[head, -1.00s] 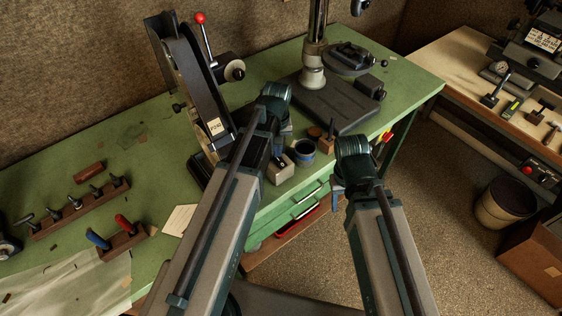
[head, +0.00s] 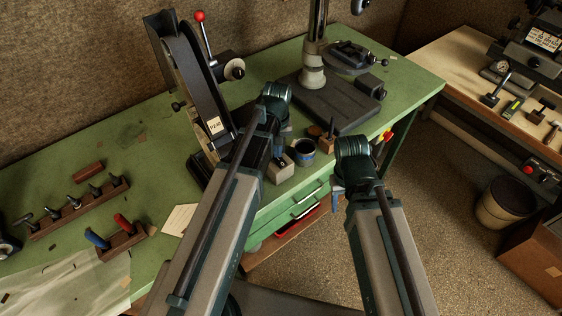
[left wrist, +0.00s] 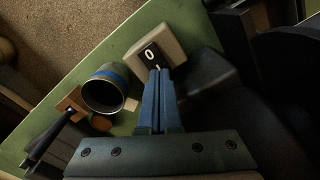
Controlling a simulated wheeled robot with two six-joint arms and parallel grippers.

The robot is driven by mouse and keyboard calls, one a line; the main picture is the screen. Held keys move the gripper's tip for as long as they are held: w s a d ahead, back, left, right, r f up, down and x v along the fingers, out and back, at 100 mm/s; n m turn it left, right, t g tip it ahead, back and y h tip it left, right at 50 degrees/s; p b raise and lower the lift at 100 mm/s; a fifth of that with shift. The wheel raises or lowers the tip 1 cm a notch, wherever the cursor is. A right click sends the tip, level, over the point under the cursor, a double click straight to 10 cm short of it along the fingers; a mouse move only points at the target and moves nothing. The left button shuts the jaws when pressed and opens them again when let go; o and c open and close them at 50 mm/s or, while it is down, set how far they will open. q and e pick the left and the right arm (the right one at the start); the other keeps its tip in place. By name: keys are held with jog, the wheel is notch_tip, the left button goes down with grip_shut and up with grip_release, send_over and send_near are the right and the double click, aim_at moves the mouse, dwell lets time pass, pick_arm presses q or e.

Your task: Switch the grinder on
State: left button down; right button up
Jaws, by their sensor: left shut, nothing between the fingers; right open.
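The belt grinder (head: 180,75), a tall dark machine with a small label, stands at the back of the green bench. A beige switch box (head: 281,172) with a black rocker sits in front of it near the bench edge. In the left wrist view the box (left wrist: 177,43) shows its black rocker (left wrist: 150,55) with a white 0; the fingertips partly cover its near end. My left gripper (left wrist: 159,74) is shut and empty, its blue tips at the rocker; I cannot tell if they touch. My right gripper (head: 337,200) is open, off the bench front.
A dark cup with a blue band (head: 303,153) stands right beside the switch box. A wooden block with a dark tool (head: 327,143) is behind it. A drill-press base (head: 335,103) lies further back. A red-knobbed lever (head: 200,30) rises by the grinder.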

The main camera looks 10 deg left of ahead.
pick_arm(q)
jog(key=shift+f+b, duration=0.6)
jog(key=shift+f, duration=0.05)
dwell(0.3)
notch_tip(320, 180, up, 7)
jog(key=p, duration=0.7)
dwell(0.6)
